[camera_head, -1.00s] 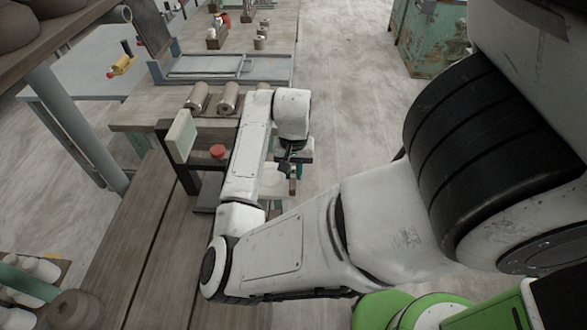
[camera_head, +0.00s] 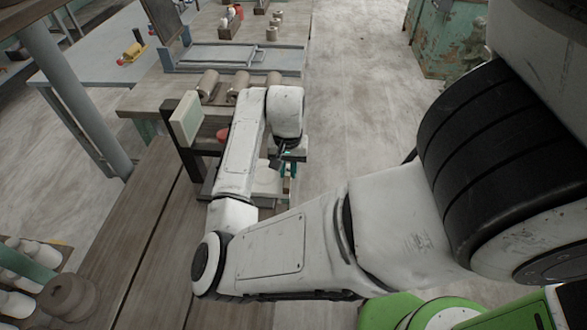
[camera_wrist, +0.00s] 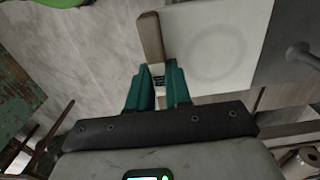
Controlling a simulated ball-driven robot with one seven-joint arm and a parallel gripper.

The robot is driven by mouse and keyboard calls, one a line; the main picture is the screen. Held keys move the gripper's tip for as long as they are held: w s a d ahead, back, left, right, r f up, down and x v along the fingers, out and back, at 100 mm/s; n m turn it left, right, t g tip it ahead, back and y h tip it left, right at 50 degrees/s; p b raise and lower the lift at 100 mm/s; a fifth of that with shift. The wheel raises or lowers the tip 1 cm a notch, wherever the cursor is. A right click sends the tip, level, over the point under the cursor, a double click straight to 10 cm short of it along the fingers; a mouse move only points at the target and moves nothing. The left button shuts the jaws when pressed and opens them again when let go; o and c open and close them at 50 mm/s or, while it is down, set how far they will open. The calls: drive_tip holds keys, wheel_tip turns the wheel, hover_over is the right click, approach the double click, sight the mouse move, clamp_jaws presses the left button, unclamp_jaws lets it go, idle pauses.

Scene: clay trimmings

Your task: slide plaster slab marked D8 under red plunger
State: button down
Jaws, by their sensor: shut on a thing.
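The plaster slab (camera_wrist: 222,28) is a pale plate with a faint ring on its face and a tan strip (camera_wrist: 151,38) along one edge. My gripper (camera_wrist: 158,88) has teal fingers shut on that strip's end, where a small dark mark shows, too small to read. In the head view the slab (camera_head: 267,181) shows in part beside my gripper (camera_head: 286,163), right of the stand. The red plunger (camera_head: 223,135) is left of my arm, partly hidden by it. Whether the slab overlaps the plunger's base is hidden.
A grey plate with a dark peg (camera_wrist: 300,54) lies beside the slab in the wrist view. A pale green box (camera_head: 187,121) is on the stand's post. Clay rolls (camera_head: 239,85) lie behind my arm. Open floor (camera_head: 355,95) is to the right.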

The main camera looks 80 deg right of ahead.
drive_tip(key=shift+w+a+f+b, duration=0.1)
drive_tip(key=shift+w+a+b, duration=0.1)
drive_tip(key=shift+w, duration=1.75)
drive_tip(key=shift+w+a+b, duration=0.1)
drive_tip(key=shift+w+b, duration=0.1)
drive_tip(key=shift+w, duration=1.75)
drive_tip(key=shift+w+a, duration=0.1)
drive_tip(key=shift+w, duration=0.6)
drive_tip(key=c, duration=1)
unclamp_jaws()
drive_tip(key=shift+w, duration=0.15)
drive_tip(key=r+p, duration=0.7)
drive_tip(key=r, duration=0.1)
drive_tip(key=shift+s, duration=0.3)
drive_tip(key=shift+s+f, duration=0.1)
